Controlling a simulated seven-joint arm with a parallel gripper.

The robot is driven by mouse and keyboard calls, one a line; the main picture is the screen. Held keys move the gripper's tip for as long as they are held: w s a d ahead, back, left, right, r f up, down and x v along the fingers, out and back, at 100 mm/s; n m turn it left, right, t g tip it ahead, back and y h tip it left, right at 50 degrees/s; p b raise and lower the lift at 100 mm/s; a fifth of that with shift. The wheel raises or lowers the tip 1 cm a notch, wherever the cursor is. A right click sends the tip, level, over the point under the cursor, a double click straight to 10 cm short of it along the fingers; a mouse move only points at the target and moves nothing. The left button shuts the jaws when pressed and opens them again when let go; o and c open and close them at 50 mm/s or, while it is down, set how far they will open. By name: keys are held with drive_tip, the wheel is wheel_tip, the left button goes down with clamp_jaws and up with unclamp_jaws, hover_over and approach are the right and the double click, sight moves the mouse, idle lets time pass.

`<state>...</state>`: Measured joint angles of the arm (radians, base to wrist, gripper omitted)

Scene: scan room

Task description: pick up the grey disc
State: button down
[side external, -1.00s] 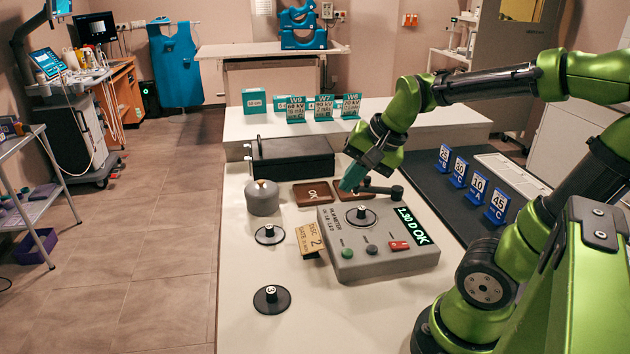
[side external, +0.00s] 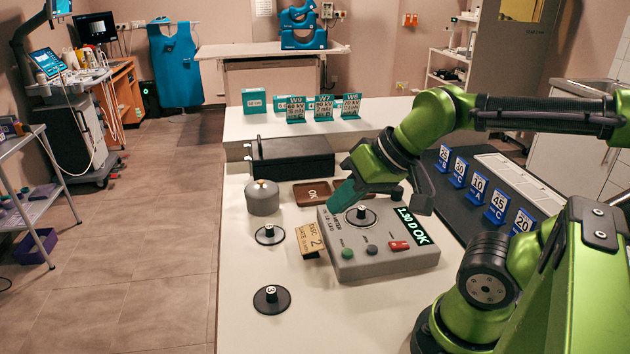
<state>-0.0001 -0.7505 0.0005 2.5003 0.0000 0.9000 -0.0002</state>
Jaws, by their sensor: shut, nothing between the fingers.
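The fingertips show just above and left of the disc's knob, near the box's back left corner. I cannot tell their exact height above the box. Two darker discs with knobs lie on the white table left of the box: one (side external: 269,240) beside the card and one marked 3 (side external: 271,306) nearer the front.
A tan card reading "DISC 2" (side external: 311,241) leans at the box's left side. A grey round pot (side external: 262,199), a brown tray marked OK (side external: 312,194) and a black case (side external: 291,160) stand behind. Blue number signs (side external: 478,187) line the black mat at right.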

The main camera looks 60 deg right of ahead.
idle(0.3)
drive_tip(key=c, duration=0.9)
unclamp_jaws()
drive_tip(key=n+g+h, duration=0.1)
drive_tip(key=g+h, duration=0.1)
drive_tip(key=g, duration=0.5)
hover_over(361, 207)
drive_tip(key=f, duration=1.3)
drive_tip(key=shift+d+f, duration=0.25)
drive_tip(key=shift+f, duration=0.1)
drive_tip(key=shift+a+f, duration=0.2)
drive_tip(key=shift+f, duration=1.1)
drive_tip(key=shift+a+f, duration=0.15)
drive_tip(key=shift+f, duration=1.15)
